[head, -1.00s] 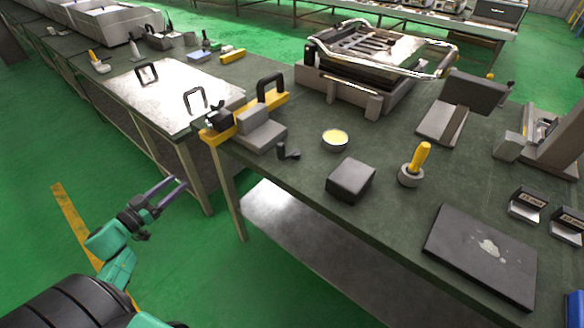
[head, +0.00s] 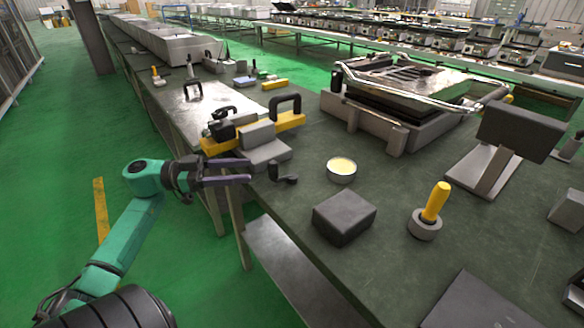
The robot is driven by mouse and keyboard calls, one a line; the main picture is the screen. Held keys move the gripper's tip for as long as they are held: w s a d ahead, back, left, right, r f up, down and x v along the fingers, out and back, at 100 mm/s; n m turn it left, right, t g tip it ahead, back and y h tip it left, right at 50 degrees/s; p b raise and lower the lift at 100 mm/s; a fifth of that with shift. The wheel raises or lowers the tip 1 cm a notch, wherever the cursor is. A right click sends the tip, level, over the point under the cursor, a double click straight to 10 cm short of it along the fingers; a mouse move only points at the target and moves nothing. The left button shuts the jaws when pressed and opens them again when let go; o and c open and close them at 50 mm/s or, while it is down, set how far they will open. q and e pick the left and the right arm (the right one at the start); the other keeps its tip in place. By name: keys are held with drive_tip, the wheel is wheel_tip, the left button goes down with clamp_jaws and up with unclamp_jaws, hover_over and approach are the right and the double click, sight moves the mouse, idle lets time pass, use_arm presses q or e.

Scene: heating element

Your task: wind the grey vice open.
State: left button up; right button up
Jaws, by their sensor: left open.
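The grey vice (head: 265,151) stands at the table's near left corner, a stepped block with an upright jaw. A small dark crank handle (head: 283,174) stands just right of its front. My left gripper (head: 249,171) is open and empty, with its two purple-grey fingers pointing right. Its fingertips are just left of the vice's base in the picture, short of the crank handle; I cannot tell whether they touch the vice. My right gripper is not in view.
A yellow bar (head: 290,121) with black handles lies behind the vice. A dark block (head: 344,216), a round tin with yellow contents (head: 341,170) and a yellow-handled tool (head: 434,204) stand to the right on the dark table (head: 390,262). A large press (head: 400,85) stands behind.

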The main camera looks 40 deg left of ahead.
use_arm(q)
drive_tip(key=x, duration=1.1)
drive_tip(key=shift+w, duration=0.1)
clamp_jaws()
